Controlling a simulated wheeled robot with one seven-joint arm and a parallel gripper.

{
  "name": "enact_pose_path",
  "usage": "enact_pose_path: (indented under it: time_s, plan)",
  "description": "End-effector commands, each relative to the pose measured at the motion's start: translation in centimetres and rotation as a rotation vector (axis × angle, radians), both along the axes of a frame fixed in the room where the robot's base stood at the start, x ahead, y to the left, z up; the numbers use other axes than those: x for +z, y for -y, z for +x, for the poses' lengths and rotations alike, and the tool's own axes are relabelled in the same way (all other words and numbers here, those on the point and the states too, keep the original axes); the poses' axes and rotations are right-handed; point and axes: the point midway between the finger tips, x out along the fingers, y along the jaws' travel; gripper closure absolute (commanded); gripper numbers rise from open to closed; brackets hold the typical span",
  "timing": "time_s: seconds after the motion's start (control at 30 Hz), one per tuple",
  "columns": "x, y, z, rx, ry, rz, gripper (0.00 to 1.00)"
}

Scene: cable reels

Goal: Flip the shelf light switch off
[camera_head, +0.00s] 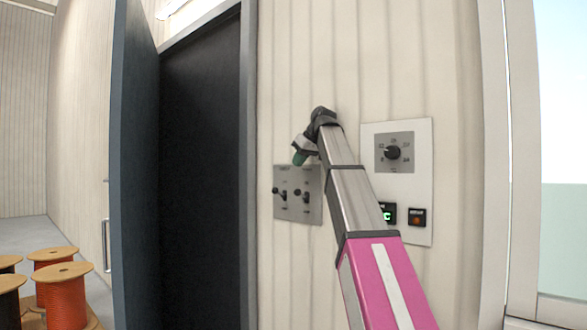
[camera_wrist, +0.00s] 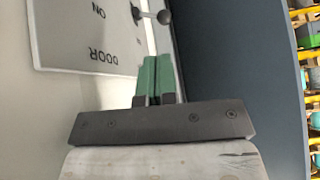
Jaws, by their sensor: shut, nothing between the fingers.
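A grey switch plate (camera_head: 288,210) is on the panelled wall, with a left toggle (camera_head: 281,193) and a right toggle (camera_head: 304,196). Its small labels are unreadable in the head view, so I cannot tell which toggle is the shelf light. In the wrist view the plate (camera_wrist: 62,40) appears upside down, marked "DOOR" and "ON", with one ball-ended lever (camera_wrist: 163,17) in sight. My gripper (camera_head: 298,158) is at the plate's top edge in the head view. Its green fingers (camera_wrist: 157,62) are together and empty, pointing towards the lever, apart from it in the picture.
A white panel (camera_head: 424,180) with a rotary knob (camera_head: 392,152) and an orange-lit button (camera_head: 417,217) is right of the plate, partly behind my arm. A dark open doorway (camera_head: 200,190) and door (camera_head: 135,150) are left. Cable reels (camera_head: 66,295) stand lower left.

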Motion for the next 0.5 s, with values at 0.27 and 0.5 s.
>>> enact_pose_path:
  time_s: [0.27, 0.5]
  plan:
    - [-4.1, -2.3, 2.2, 0.001, -0.002, -0.001, 1.0]
    - [-7.2, -4.3, 4.2, 0.001, -0.001, 0.0, 1.0]
